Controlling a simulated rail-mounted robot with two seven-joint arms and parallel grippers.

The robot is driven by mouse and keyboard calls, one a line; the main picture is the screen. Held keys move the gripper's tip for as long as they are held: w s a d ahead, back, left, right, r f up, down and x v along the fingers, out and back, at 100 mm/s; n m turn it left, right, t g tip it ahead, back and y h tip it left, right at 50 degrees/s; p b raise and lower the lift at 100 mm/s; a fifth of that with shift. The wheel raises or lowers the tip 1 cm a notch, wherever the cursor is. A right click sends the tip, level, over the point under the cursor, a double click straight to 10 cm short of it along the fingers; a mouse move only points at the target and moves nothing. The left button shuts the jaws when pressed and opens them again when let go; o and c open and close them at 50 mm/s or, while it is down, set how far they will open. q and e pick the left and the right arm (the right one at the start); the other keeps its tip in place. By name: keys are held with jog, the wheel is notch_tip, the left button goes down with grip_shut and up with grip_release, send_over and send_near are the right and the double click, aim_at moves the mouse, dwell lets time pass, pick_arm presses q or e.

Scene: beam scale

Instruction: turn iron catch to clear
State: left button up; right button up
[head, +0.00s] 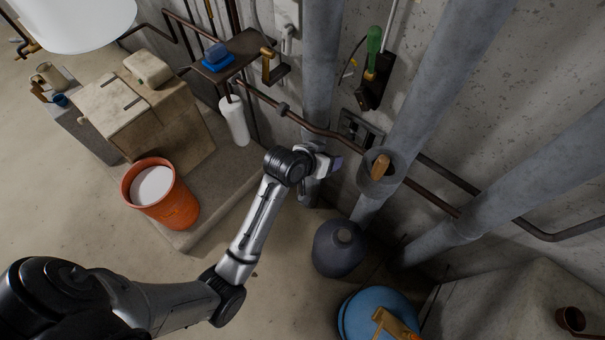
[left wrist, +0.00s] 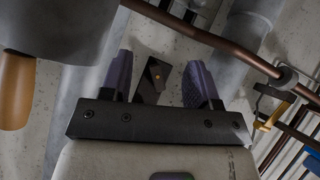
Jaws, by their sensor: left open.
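A dark flat piece with a small brass-coloured dot, which looks like the iron catch (left wrist: 152,82), shows in the left wrist view between the two fingers of my left gripper (left wrist: 160,80). The fingers are spread, one on each side of it, and I cannot tell whether either touches it. In the head view my left gripper (head: 329,165) is at the wall beside the grey pipes. It hides the catch there, or the catch is too small to tell. My right gripper is in neither view.
A grey cup (head: 366,182) with a wooden handle (head: 380,167) is close right of the gripper. A brown pipe (head: 300,121) runs along the wall. A dark jug (head: 340,250) stands below. An orange bucket (head: 170,205) and a white cylinder (head: 234,121) are to the left.

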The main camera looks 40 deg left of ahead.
pick_arm(q)
jog(key=s+r+m+g+y, duration=0.1)
jog(key=s+r, duration=0.2)
jog(key=s, duration=0.6)
jog(key=shift+s+a+r+g+y+p, duration=0.3)
jog(key=shift+s+a+y+p, duration=0.05)
jog(key=shift+y+p, duration=0.1)
